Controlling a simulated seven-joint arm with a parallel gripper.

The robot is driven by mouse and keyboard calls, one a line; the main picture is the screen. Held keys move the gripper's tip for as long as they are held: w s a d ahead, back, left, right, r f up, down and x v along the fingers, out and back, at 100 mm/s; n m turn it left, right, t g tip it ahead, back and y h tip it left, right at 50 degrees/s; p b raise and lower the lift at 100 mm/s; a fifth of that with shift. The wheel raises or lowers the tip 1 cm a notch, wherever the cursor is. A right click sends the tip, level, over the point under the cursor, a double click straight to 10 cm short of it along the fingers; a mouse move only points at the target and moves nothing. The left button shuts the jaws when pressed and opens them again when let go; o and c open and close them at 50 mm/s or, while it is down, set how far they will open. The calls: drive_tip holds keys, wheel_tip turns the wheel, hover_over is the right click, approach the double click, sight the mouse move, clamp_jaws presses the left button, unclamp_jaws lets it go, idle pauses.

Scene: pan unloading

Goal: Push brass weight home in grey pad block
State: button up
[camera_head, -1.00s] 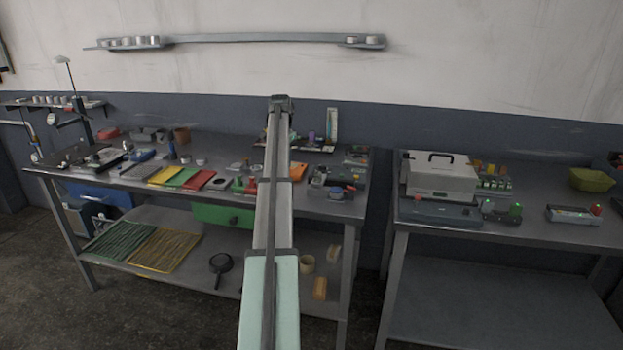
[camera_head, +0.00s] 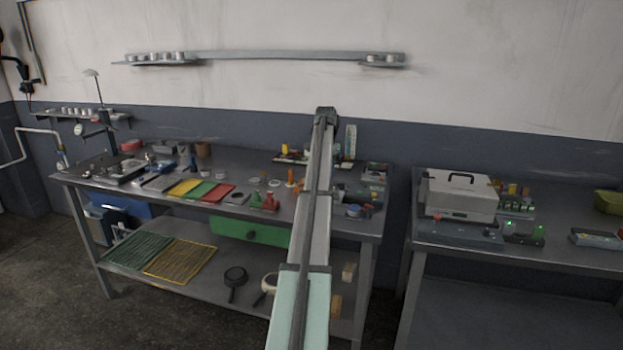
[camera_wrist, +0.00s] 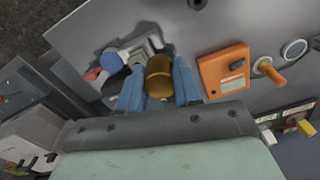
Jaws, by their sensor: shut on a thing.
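The brass weight (camera_wrist: 158,76) is a small golden cylinder in the wrist view. My gripper (camera_wrist: 159,82) is shut on it, with one blue finger on each side. The weight is over or close above the steel bench; its lower end and any gap beneath it cannot be told. A grey block with a dark round recess (camera_head: 237,198) lies near the bench's front edge in the head view and looks like the grey pad block. I cannot clearly make it out in the wrist view. My arm hides the gripper and the weight in the head view.
A grey clamp-like device with a blue cap (camera_wrist: 111,62) is close left of the weight. An orange meter (camera_wrist: 225,71) and an orange-handled tool (camera_wrist: 270,73) lie to the right. Red funnel-like pieces (camera_head: 270,202) stand beside the recessed block. Bare bench (camera_wrist: 120,17) shows beyond the gripper.

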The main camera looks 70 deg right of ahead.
sight(336, 193)
drive_tip(key=shift+n, duration=0.5)
drive_tip(key=s, duration=0.1)
drive_tip(key=s+r, duration=0.2)
drive_tip(key=s, duration=0.1)
drive_tip(key=shift+s+d, duration=0.1)
drive_tip(key=shift+d, duration=0.25)
drive_tip(key=shift+f, duration=0.1)
drive_tip(key=shift+f, duration=0.3)
drive_tip(key=shift+f, duration=1.75)
drive_tip(key=shift+f, duration=0.85)
drive_tip(key=o, duration=1.1)
drive_tip(key=shift+o, duration=0.2)
